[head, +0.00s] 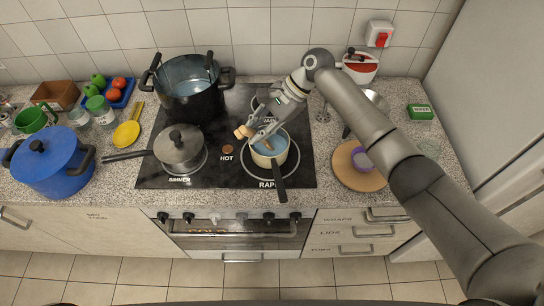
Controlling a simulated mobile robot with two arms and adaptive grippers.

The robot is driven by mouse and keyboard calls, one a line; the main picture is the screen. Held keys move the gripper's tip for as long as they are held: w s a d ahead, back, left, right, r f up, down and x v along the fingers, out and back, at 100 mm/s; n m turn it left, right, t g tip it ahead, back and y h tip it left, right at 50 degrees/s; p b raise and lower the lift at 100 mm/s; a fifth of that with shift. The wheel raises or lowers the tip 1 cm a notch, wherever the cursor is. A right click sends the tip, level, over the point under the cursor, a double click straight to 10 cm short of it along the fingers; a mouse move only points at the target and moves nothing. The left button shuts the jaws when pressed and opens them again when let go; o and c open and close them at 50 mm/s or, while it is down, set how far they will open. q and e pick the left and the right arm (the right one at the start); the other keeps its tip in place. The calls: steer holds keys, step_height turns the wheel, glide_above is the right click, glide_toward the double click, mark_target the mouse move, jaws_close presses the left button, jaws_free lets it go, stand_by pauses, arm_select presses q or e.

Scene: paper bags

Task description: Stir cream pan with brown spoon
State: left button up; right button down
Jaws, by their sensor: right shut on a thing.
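The cream pan (255,159) sits on the front right burner of the black hob, its dark handle pointing toward the front. It has a blue-grey inside. My right gripper (261,130) is above the pan's back left rim, shut on the brown spoon (243,131). The spoon's light brown end sticks out to the left of the fingers. The fingers partly hide the spoon, and I cannot tell clearly whether its lower end touches the pan's inside. My left gripper is not in view.
A large black pot (188,105) stands at the back left of the hob, and a lidded grey saucepan (178,151) at the front left. A blue pot (50,170) is on the left counter. A round wooden board (352,180) with a purple item lies right of the hob.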

mark_target(244, 131)
steer(key=shift+s+a+r, duration=0.1)
steer(key=shift+a+r, duration=0.25)
steer(key=shift+s+a+r, duration=0.35)
steer(key=shift+s+r, duration=0.35)
steer(key=shift+r, duration=0.45)
steer(key=shift+s+a+r, duration=0.4)
steer(key=shift+s+r, duration=0.3)
steer(key=shift+r, duration=0.45)
steer(key=shift+s+a+r, duration=0.35)
steer(key=shift+s+r, duration=0.35)
steer(key=shift+r, duration=0.45)
steer(key=shift+r, duration=0.1)
steer(key=shift+r, duration=2.45)
